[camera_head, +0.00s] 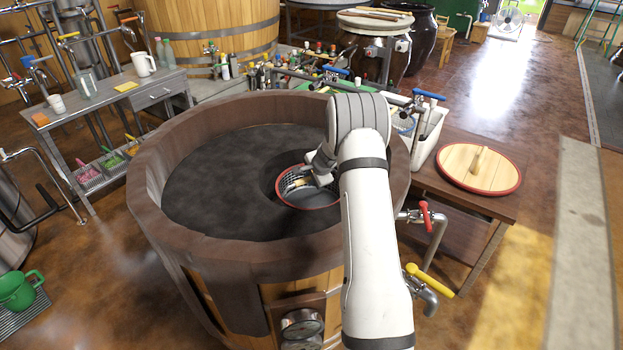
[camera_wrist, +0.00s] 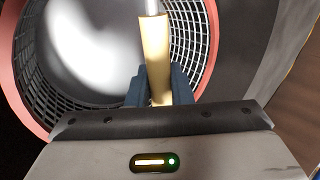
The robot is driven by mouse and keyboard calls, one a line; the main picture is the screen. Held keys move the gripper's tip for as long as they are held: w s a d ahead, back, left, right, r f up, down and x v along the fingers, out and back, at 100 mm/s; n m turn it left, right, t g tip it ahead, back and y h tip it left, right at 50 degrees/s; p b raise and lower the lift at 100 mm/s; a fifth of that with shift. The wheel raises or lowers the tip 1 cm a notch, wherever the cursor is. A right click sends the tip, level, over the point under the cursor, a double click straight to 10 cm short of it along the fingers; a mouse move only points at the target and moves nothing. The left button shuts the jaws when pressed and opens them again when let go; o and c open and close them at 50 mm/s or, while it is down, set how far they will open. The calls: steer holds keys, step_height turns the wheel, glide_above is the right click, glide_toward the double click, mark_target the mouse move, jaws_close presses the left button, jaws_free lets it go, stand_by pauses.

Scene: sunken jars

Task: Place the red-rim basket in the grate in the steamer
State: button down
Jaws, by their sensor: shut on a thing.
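The red-rim basket (camera_head: 311,206) is a round mesh basket inside the steamer, a big wooden tub (camera_head: 225,252). It sits over or in a darker round opening in the tub's dark inner surface (camera_head: 215,185); I cannot tell whether it is seated or held above. My gripper (camera_head: 323,170) reaches over the tub's right side. In the wrist view my gripper (camera_wrist: 158,88) is shut on the basket's wooden handle (camera_wrist: 154,45). The basket's mesh wall and red rim (camera_wrist: 16,105) fill much of that view. My arm hides the tub's right rim. I cannot make out the grate's bars.
A round wooden lid (camera_head: 478,168) with a dark red edge lies on a side table at the right. Pipes with a red valve handle (camera_head: 425,215) and a yellow one (camera_head: 428,280) stick out at the tub's right. A metal table (camera_head: 115,90) stands at the left.

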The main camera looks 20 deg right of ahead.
steer(key=shift+f, duration=0.15)
steer(key=c, duration=1.3)
jaws_free()
